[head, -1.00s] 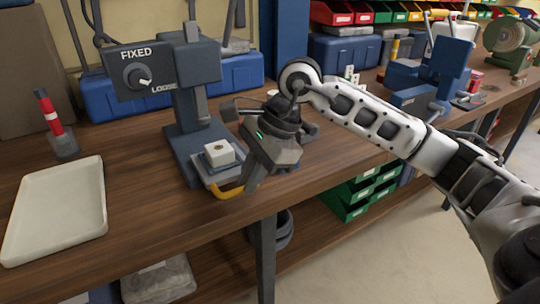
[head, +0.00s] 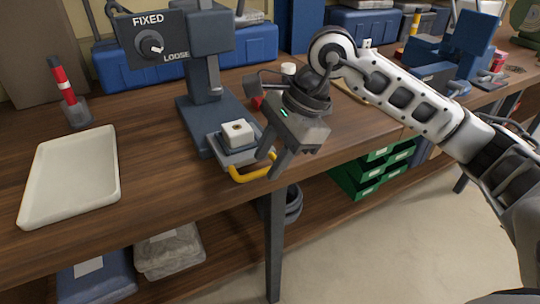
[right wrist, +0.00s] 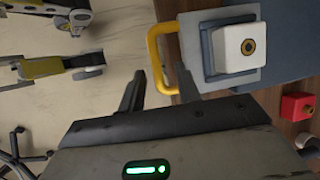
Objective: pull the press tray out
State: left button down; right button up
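The press (head: 205,95) is a blue-grey stand with a sign reading FIXED and LOOSE and a knob, whose pointer is toward LOOSE. Its grey tray (head: 222,150) is at the front of the base and carries a white block (head: 237,132) with a round socket. A yellow handle (head: 250,175) sticks out from the tray front. My right gripper (head: 272,163) is beside the handle, with its fingers apart. My left gripper is not in view.
A red block (right wrist: 297,107) sits beside the press in the wrist view. Green bins (head: 370,172) are under the bench. The space before the handle is open floor.

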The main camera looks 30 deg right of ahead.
jog(key=p+v, duration=0.1)
jog(key=v, duration=1.4)
jog(key=shift+r, duration=0.25)
jog(key=shift+s, duration=0.1)
